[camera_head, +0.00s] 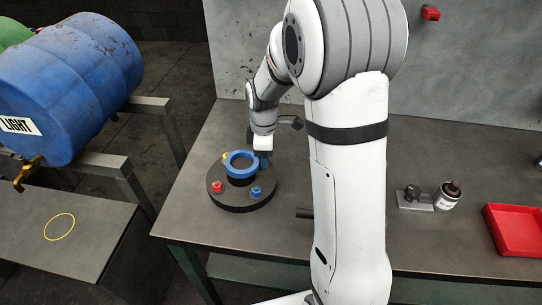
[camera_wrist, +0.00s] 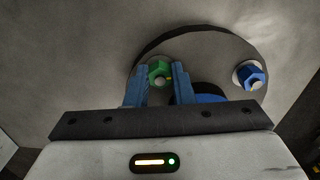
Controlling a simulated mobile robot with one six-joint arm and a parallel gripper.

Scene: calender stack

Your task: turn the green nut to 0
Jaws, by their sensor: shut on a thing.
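The green nut (camera_wrist: 158,70) shows in the wrist view on the rim of a dark round flange, with a small yellow mark at its right side. My gripper (camera_wrist: 160,78) has its two blue fingers on either side of the nut, shut on it. In the head view my gripper (camera_head: 264,158) is at the back right of the flange (camera_head: 240,200), and it hides the green nut there. The number that the nut's mark points to cannot be read.
The flange also bears a red nut (camera_head: 217,186), a blue nut (camera_head: 256,191) and a raised blue ring (camera_head: 240,162) in the middle. A blue drum (camera_head: 70,85) lies on a rack at the left.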

